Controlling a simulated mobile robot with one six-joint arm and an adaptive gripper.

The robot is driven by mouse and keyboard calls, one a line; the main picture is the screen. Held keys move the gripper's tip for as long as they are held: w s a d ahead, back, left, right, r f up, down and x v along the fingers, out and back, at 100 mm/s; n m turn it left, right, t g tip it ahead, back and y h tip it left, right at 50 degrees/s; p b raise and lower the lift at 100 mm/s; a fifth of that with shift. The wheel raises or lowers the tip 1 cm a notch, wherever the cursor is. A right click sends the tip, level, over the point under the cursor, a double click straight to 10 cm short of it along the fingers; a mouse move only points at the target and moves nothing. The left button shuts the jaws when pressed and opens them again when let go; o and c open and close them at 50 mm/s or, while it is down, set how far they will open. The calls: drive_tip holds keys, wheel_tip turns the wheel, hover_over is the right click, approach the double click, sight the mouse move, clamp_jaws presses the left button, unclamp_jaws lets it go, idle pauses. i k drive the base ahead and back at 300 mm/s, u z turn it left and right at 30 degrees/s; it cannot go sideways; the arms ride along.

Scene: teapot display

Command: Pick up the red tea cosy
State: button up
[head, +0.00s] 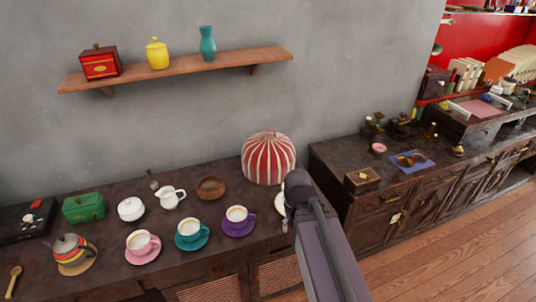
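The red tea cosy (268,158) is a dome with pale stripes. It stands upright on the dark sideboard (105,265), near its right end and close to the grey wall. My arm reaches up from the bottom of the head view, and its near end covers a little of the space at the cosy's lower right. My gripper's fingers cannot be made out, so I cannot see whether they are open or how far they are from the cosy.
A wooden bowl (210,188) stands left of the cosy. A purple cup (237,216), a teal cup (189,230) and a pink cup (140,243) stand in front. A shelf (180,68) hangs above.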

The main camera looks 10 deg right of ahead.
sight(267, 156)
drive_tip(key=z, duration=0.05)
drive_tip(key=i, duration=1)
drive_tip(key=u, duration=0.05)
